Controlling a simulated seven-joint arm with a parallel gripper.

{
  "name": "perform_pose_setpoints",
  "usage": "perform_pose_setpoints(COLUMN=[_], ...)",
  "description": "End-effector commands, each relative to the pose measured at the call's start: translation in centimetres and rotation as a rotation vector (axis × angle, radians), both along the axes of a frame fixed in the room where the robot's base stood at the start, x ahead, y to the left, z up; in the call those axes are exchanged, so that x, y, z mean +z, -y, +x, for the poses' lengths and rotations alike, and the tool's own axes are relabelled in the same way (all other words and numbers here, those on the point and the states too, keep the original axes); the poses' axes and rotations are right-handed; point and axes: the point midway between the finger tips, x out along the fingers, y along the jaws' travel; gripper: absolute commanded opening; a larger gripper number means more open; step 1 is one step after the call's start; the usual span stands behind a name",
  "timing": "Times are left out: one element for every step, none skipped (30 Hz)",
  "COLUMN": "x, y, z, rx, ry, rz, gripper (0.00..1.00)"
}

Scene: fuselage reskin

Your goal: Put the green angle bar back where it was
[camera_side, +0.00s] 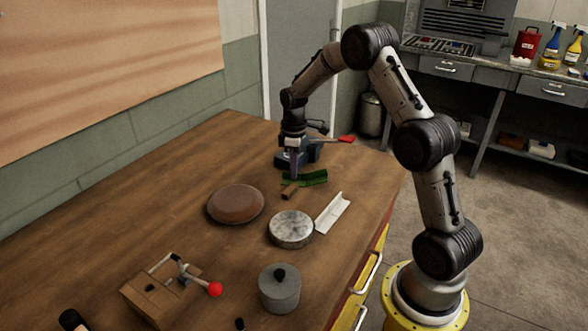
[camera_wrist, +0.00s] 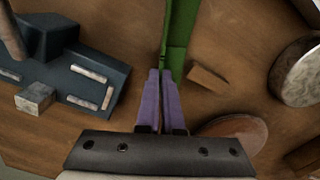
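The green angle bar (camera_side: 312,178) lies on or just above the wooden bench, beside the blue-grey vise; I cannot tell if it touches the wood. In the wrist view the green bar (camera_wrist: 181,35) runs from the top edge down to my fingertips. My gripper (camera_side: 293,176) points down at the bar's left end. In the wrist view its purple fingers (camera_wrist: 166,73) are close together, with a thin upright edge of the bar running between their tips. The fingers hide the bar's near end.
A small wooden block (camera_side: 290,191) lies close by the bar. The vise (camera_side: 308,152) with a red-ended handle stands behind. A brown round dish (camera_side: 236,204), a grey disc (camera_side: 291,229), a pale angle bar (camera_side: 333,213), a lidded pot (camera_side: 279,289) and a toggle clamp (camera_side: 160,299) stand nearer.

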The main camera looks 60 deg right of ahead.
Motion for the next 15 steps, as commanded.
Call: perform_pose_setpoints(x=[-0.07, -0.06, -0.05, -0.05, -0.05, -0.05, -0.05, -0.04, -0.04, -0.04, -0.04, -0.04, -0.03, 0.01, 0.13], y=[0.00, 0.01, 0.00, 0.01, 0.00, 0.00, 0.00, 0.00, 0.00, 0.00, 0.00, 0.00, 0.00, 0.01, 0.01], z=[0.00, 0.00, 0.00, 0.00, 0.00, 0.00, 0.00, 0.00, 0.00, 0.00, 0.00, 0.00, 0.00, 0.00, 0.01], rx=[0.000, 0.000, 0.000, 0.000, 0.000, 0.000, 0.000, 0.000, 0.000, 0.000, 0.000, 0.000, 0.000, 0.000, 0.000], ry=[0.000, 0.000, 0.000, 0.000, 0.000, 0.000, 0.000, 0.000, 0.000, 0.000, 0.000, 0.000, 0.000, 0.000, 0.000], rz=[0.000, 0.000, 0.000, 0.000, 0.000, 0.000, 0.000, 0.000, 0.000, 0.000, 0.000, 0.000, 0.000, 0.000, -0.001], gripper=[0.07, 0.13, 0.20, 0.25, 0.31, 0.34, 0.34, 0.34, 0.34, 0.34, 0.34, 0.34, 0.34, 0.34, 0.34])
